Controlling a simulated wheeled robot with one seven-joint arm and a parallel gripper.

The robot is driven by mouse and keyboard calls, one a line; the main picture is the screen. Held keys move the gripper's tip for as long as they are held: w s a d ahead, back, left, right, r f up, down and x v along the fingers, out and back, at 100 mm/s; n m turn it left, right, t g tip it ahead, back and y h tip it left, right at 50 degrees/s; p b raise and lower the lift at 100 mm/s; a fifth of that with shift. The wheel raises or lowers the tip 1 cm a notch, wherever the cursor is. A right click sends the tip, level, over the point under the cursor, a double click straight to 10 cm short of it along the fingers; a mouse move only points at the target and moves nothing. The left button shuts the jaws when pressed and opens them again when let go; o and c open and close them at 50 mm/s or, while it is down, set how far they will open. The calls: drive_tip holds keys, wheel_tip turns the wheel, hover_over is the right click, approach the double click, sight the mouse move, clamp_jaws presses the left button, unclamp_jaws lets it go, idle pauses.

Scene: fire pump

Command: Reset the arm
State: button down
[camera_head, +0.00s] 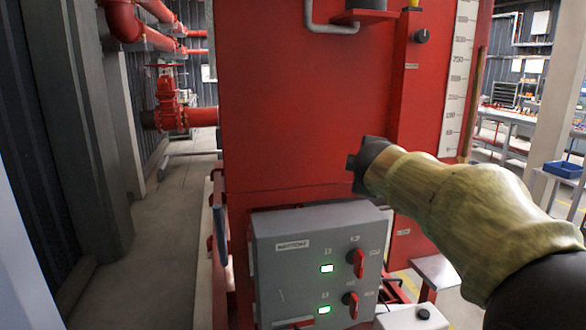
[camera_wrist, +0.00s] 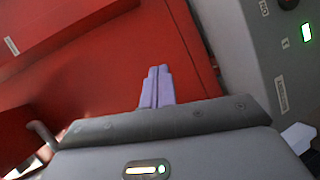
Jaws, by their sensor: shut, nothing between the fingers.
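My arm reaches in from the right in the head view, wrapped in a tan cover. Its dark end, my gripper (camera_head: 355,175), is in front of the red cabinet (camera_head: 290,100), above the grey control box (camera_head: 310,245). In the wrist view my gripper's two pale purple fingers (camera_wrist: 157,75) are together, with nothing between them. They point toward the red surface (camera_wrist: 95,70); I cannot tell the exact gap. The control box has two red rotary handles and two lit green indicators. Part of the box shows in the wrist view (camera_wrist: 245,60).
A black knob (camera_head: 421,36) sits on the red panel, left of a white level scale (camera_head: 459,80). Red pipes and a valve (camera_head: 168,100) stand behind on the left. The floor aisle (camera_head: 170,220) at left is clear. A workbench with a blue bin (camera_head: 563,169) is at right.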

drive_tip(key=s+f+m+g+y, duration=0.1)
drive_tip(key=s+f+m+g, duration=0.55)
drive_tip(key=s+f, duration=0.95)
drive_tip(key=s+f+m+g+y, duration=0.1)
drive_tip(key=s+f+m+g, duration=0.65)
drive_tip(key=f, duration=1.25)
drive_tip(key=s+r+t+p, duration=0.2)
drive_tip(key=s+r+p, duration=0.1)
drive_tip(key=r+p, duration=1)
drive_tip(key=shift+s+a+r+m+t+p, duration=0.2)
drive_tip(key=shift+s+r+m+t+p, duration=0.15)
drive_tip(key=shift+r, duration=0.2)
